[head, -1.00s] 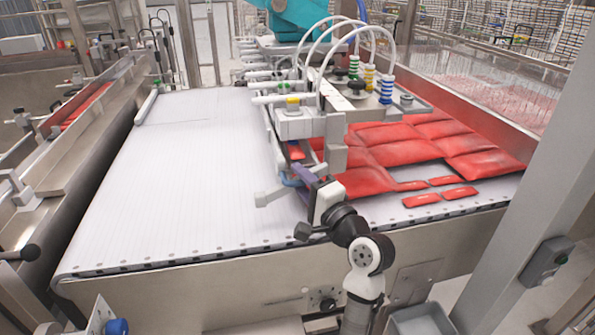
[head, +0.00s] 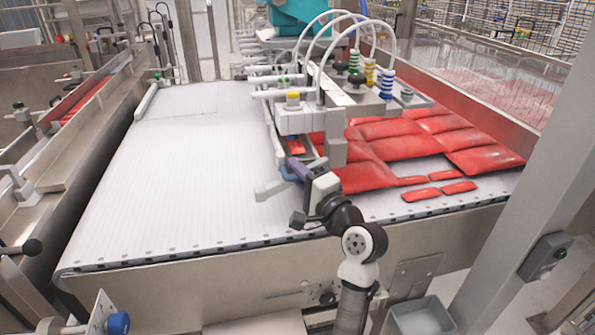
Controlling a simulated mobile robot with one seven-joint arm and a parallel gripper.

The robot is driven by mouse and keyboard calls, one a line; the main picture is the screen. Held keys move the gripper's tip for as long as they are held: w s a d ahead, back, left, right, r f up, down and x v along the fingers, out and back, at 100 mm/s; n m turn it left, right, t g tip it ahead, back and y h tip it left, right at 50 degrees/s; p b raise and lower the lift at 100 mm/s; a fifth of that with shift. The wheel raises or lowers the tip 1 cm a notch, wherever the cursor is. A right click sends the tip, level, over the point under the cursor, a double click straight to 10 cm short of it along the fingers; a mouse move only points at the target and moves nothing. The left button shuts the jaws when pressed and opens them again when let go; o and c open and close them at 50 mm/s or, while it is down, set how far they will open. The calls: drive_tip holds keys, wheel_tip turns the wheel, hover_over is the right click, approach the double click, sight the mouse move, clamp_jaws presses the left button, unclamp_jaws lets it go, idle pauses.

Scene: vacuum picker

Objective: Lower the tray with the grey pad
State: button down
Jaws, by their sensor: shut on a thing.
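My gripper (head: 285,182) reaches in from the front over the near edge of the white belt, below the vacuum picker head (head: 308,122). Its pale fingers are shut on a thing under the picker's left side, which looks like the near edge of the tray. The picker and my wrist (head: 322,193) hide most of it, and I cannot make out a grey pad. A small red packet (head: 296,146) shows just behind my fingers, under the picker.
Large red packs (head: 400,147) and several small red packets (head: 421,194) lie on the right of the belt, close to my wrist. The left of the belt (head: 180,170) is clear. A grey bin (head: 424,318) and a steel post (head: 535,165) stand front right.

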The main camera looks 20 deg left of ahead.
drive_tip(key=s+a+f, duration=0.1)
drive_tip(key=s+a, duration=0.1)
drive_tip(key=a, duration=0.1)
drive_tip(key=s+a+f, duration=0.1)
drive_tip(key=s+a, duration=0.1)
drive_tip(key=a, duration=0.1)
drive_tip(key=s+a+f, duration=0.2)
drive_tip(key=a, duration=0.1)
drive_tip(key=shift+s+a, duration=0.1)
drive_tip(key=shift+s, duration=0.1)
drive_tip(key=c, duration=1.5)
unclamp_jaws()
drive_tip(key=shift+o, duration=0.2)
drive_tip(key=shift+f, duration=0.1)
drive_tip(key=shift+d+f, duration=0.15)
drive_tip(key=shift+d, duration=0.05)
drive_tip(key=p+v, duration=0.1)
drive_tip(key=v, duration=1.2)
